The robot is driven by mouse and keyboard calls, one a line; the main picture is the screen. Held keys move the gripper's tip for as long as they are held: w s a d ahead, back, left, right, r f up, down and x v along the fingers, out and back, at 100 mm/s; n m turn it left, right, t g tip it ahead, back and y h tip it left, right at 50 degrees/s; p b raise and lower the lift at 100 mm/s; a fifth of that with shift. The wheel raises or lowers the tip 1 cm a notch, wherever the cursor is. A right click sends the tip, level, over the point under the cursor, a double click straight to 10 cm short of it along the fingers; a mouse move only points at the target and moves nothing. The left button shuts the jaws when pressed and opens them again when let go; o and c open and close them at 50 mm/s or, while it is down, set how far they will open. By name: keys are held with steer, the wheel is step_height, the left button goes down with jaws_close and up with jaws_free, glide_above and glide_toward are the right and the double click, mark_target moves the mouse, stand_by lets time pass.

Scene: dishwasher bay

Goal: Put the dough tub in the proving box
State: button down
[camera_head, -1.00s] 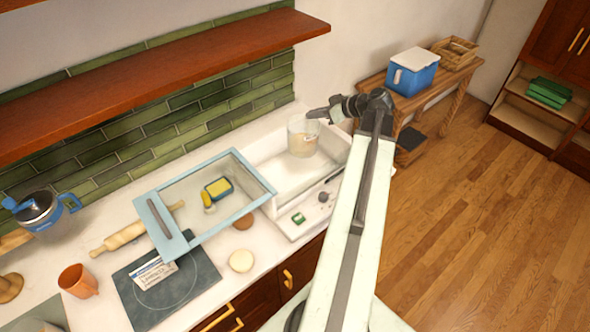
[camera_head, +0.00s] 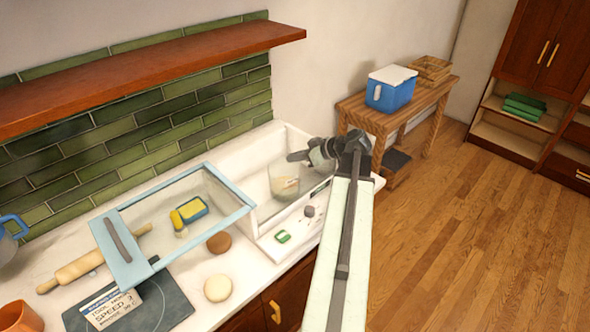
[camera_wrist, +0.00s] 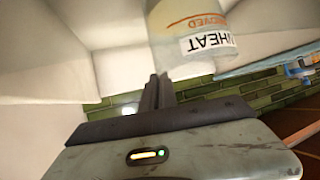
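A yellow-and-blue sponge (camera_head: 190,209) shows within the clear box's outline. A rolling pin (camera_head: 85,268), a dark hob plate (camera_head: 165,309) and a pale round piece (camera_head: 217,288) are nearby. A wooden shelf (camera_head: 150,68) hangs above. A blue cool box (camera_head: 388,95) stands on a side table.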

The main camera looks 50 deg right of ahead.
steer(key=shift+f+b, duration=0.75)
steer(key=shift+f, duration=0.7)
steer(key=c, duration=1.7)
jaws_free()
steer(key=shift+r, duration=0.1)
steer(key=shift+r, duration=0.15)
steer(key=p+v, duration=0.6)
steer(key=v, duration=0.6)
steer(key=shift+d+p, duration=0.1)
steer(key=shift+p, duration=0.25)
